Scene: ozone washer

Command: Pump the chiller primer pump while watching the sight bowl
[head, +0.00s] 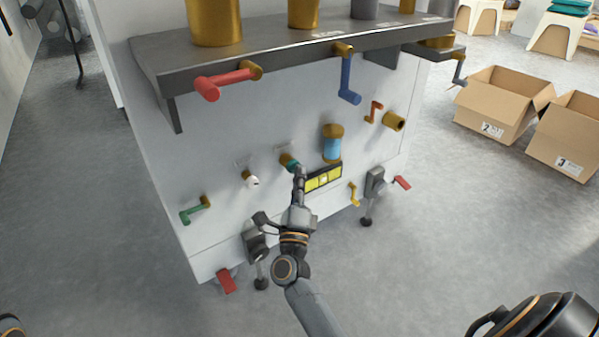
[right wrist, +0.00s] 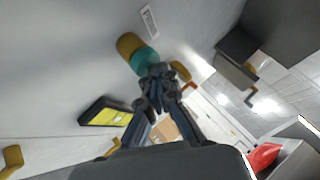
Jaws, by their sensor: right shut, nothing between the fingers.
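The primer pump appears to be the brass fitting with a teal knob (head: 289,163) on the machine's white front panel. It also shows in the right wrist view (right wrist: 144,60). The sight bowl (head: 332,146), brass-capped with blue inside, is to the right of the knob. My right gripper (head: 299,172) is shut and empty, its fingertips right at the teal knob. In the right wrist view the shut fingers (right wrist: 158,74) overlap the knob's edge; I cannot tell whether they touch it. My left gripper is out of view.
A yellow-and-black label block (head: 323,179) sits just right of my gripper. A red lever (head: 226,83), a blue lever (head: 348,80) and a green crank (head: 196,209) stick out from the machine. Cardboard boxes (head: 497,105) stand at right. Floor in front is open.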

